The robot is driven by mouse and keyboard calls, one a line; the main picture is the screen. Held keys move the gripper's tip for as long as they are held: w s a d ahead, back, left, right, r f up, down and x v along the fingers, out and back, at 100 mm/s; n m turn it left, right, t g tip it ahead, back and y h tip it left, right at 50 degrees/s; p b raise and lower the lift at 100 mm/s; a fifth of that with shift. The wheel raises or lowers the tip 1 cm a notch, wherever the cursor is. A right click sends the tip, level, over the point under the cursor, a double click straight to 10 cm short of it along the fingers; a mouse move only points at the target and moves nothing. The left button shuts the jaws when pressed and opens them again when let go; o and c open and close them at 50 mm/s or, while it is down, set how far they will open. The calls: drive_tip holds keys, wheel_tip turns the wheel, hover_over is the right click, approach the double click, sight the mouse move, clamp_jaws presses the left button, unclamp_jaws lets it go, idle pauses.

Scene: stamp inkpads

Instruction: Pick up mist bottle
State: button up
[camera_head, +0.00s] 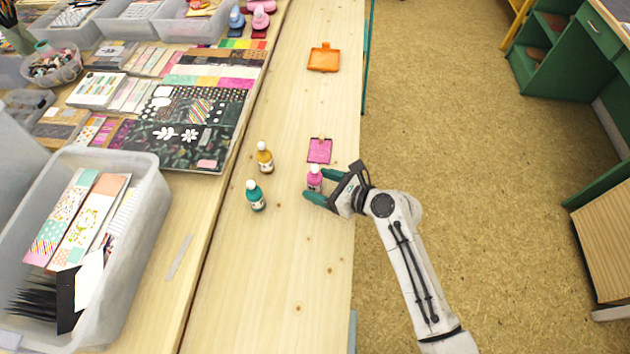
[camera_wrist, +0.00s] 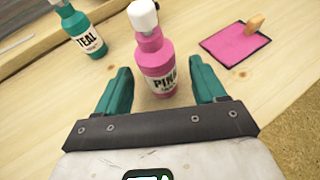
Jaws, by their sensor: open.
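Three small bottles with white caps stand on the wooden table. The pink bottle (camera_head: 315,180) is in front of my gripper (camera_head: 314,183); it also shows in the wrist view (camera_wrist: 156,62), upright, with a label reading "PINK". My gripper is open, and its two green fingers (camera_wrist: 163,88) lie on either side of the pink bottle's lower part, with gaps between. A teal bottle (camera_head: 256,196) stands to the left and shows in the wrist view (camera_wrist: 82,30) with a "TEAL" label. A yellow bottle (camera_head: 264,158) stands farther back.
A pink inkpad (camera_head: 319,151) lies just behind the pink bottle. An orange inkpad (camera_head: 323,58) lies at the far end. A clear bin (camera_head: 152,200) of papers stands at left. The front of the table (camera_head: 270,290) is clear.

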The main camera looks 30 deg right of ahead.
sight(309, 181)
drive_tip(key=x, duration=0.4)
drive_tip(key=shift+r, duration=0.1)
drive_tip(key=shift+c, duration=0.3)
drive_tip(key=c, duration=1.1)
